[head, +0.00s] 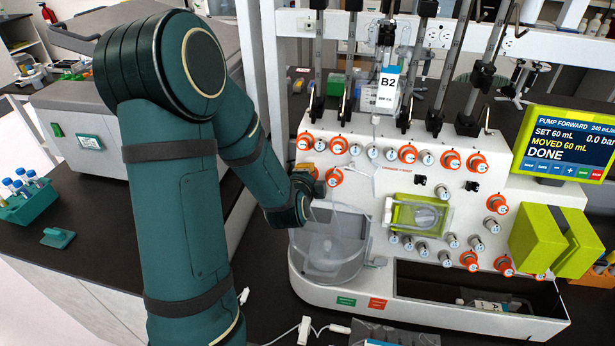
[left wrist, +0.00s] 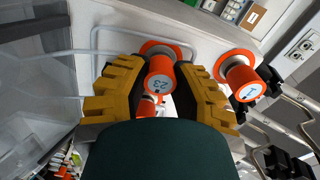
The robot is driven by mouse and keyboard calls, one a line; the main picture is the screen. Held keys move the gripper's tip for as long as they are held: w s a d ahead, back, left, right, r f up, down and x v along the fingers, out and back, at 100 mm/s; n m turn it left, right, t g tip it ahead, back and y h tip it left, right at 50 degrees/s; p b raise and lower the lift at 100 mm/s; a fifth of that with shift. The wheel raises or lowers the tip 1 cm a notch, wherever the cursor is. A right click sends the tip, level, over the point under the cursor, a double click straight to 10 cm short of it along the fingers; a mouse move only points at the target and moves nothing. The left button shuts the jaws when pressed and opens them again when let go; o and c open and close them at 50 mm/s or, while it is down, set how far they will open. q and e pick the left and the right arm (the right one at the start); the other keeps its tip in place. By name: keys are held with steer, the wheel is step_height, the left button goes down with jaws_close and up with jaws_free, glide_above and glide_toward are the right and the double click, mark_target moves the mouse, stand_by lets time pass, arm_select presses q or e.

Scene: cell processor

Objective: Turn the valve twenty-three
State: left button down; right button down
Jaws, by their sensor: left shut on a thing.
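Valve twenty-three (left wrist: 160,82) is an orange knob with a white cap, and its label reads 23, turned nearly upside down in the left wrist view. My left gripper (left wrist: 160,68) has its yellow ridged fingers on both sides of this knob and is shut on it. In the head view the left gripper (head: 318,180) is at the left end of the white machine's front panel. The arm and wrist hide much of the grip there. My right gripper is not in view.
Another orange knob (left wrist: 240,80) is close to the right of the gripper. A clear round vessel (head: 330,250) stands just below the gripper. More orange and grey knobs cover the white panel (head: 350,205). A screen (head: 566,145) reads PUMP FORWARD, MOVED 60 mL, DONE.

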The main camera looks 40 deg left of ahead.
arm_select(q)
steer(key=shift+w+r, duration=0.1)
steer(key=c, duration=1)
jaws_free()
